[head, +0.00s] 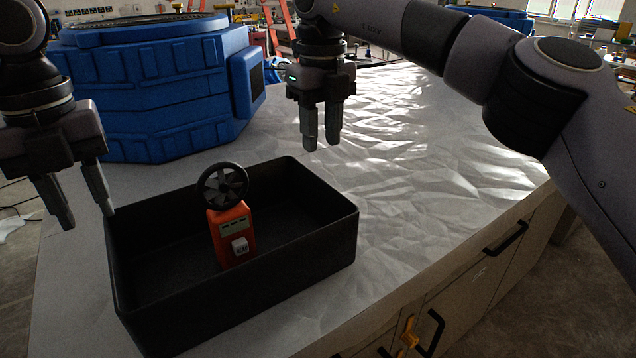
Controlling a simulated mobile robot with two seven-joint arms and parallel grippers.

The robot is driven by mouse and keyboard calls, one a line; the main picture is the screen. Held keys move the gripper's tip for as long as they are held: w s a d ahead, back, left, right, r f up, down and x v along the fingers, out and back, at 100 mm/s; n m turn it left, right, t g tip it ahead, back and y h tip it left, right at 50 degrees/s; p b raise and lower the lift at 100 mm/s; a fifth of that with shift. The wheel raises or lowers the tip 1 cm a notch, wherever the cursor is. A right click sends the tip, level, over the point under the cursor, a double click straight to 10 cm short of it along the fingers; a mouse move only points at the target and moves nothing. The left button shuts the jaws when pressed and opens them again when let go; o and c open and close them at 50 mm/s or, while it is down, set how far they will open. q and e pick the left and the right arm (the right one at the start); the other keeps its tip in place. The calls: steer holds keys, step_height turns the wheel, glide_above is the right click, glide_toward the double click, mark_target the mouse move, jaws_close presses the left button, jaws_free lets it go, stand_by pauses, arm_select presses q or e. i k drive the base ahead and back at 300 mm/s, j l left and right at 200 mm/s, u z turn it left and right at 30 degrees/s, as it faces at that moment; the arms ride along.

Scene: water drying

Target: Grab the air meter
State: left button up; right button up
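The air meter (231,236) has an orange body with a small display and a round black fan head. It stands upright inside a black open tray (300,257), near its middle. My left gripper (88,218) is open and empty, at the tray's left edge and apart from the meter. My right gripper (321,140) points down above the table, behind and to the right of the tray. Its two fingers are close together with a narrow gap, and nothing shows between them. The meter's lower back is hidden.
A large blue drum-like case (150,90) stands behind the tray on the left. The table (440,190) has a crumpled, shiny white surface, clear to the right of the tray. Cabinet drawers with black handles (505,238) lie below its front edge.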

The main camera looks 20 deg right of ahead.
mark_target(231, 221)
steer(key=k, duration=1)
